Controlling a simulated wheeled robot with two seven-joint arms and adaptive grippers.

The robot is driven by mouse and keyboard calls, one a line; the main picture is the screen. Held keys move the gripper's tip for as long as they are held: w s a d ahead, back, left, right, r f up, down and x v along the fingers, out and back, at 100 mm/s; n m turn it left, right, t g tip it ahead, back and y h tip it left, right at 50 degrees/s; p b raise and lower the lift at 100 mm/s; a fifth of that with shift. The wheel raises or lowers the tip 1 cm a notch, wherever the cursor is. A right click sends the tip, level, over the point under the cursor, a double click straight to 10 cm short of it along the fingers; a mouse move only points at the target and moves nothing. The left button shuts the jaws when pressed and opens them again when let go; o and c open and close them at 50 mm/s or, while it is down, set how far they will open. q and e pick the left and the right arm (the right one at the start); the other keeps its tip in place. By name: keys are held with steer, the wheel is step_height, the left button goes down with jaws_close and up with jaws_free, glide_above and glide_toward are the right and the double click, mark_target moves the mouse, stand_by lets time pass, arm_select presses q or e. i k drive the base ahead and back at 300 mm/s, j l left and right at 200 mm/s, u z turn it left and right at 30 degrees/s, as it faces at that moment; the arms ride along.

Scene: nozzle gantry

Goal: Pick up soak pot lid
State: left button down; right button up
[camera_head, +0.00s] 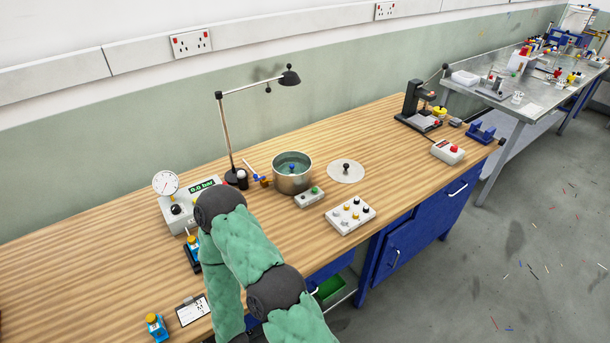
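The soak pot lid (345,174) is a flat, pale disc with a dark knob in its middle. It lies on the wooden bench (130,237), to the right of the soak pot and apart from it. The soak pot (292,182) is an open metal pot with greenish liquid and a small blue thing inside. One of my arms, in a green sleeve with dark joints, rises from the bottom to the left of the pot. Neither gripper shows in this view. Nothing touches the lid.
A small control box (309,197) and a white tray with knobs (350,216) lie in front of the pot and lid. A lamp (228,130) and a gauge box (181,213) stand left. A press (418,107) stands right. Bench around the lid's right side is clear.

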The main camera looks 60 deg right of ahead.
mark_target(343, 170)
steer(key=z, duration=1.9)
steer(key=i+l+u, duration=0.1)
steer(key=u, duration=0.35)
steer(key=l+u, duration=0.3)
steer(key=u, duration=0.15)
steer(key=l+u, duration=0.25)
steer(key=u, duration=0.2)
